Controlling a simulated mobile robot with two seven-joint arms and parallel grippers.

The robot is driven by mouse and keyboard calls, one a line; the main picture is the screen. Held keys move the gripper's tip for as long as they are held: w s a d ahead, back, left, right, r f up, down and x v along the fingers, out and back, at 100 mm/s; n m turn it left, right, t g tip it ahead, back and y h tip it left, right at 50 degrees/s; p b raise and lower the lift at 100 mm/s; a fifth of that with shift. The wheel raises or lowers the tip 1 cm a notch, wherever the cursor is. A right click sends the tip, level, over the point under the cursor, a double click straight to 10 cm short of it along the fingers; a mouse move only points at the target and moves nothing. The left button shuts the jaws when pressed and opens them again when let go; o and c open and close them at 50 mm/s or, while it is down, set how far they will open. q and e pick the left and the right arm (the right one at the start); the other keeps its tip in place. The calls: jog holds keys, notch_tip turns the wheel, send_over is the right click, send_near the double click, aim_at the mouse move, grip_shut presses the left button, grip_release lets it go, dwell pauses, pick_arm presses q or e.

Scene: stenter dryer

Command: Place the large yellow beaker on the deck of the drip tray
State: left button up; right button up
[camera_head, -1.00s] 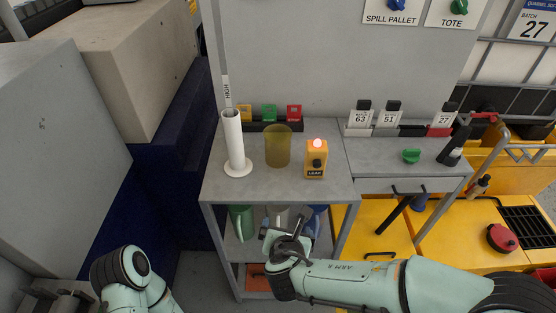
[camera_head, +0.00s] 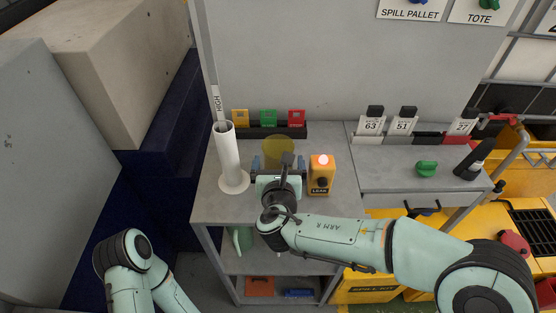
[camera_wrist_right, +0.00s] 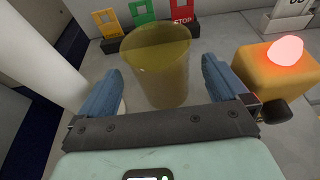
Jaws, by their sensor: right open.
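The large yellow beaker (camera_head: 279,150), translucent, stands upright on the grey bench top (camera_head: 215,207).
A white cylinder (camera_head: 229,160) stands left of the beaker, and an orange leak alarm (camera_head: 321,176) with a lit lamp stands close at right. Coloured tags in a black rack (camera_head: 269,120) are behind. A green knob (camera_head: 427,168) sits on the right-hand bench.

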aim_at(278, 146)
jog(key=p+x, duration=0.1)
jog(key=x, duration=0.4)
jog(key=shift+w+a, duration=0.1)
jog(key=shift+w, duration=0.15)
pick_arm(q)
jog(key=shift+w+r, duration=0.35)
jog(key=shift+r, duration=0.45)
pick_arm(e)
jog(key=c, duration=0.9)
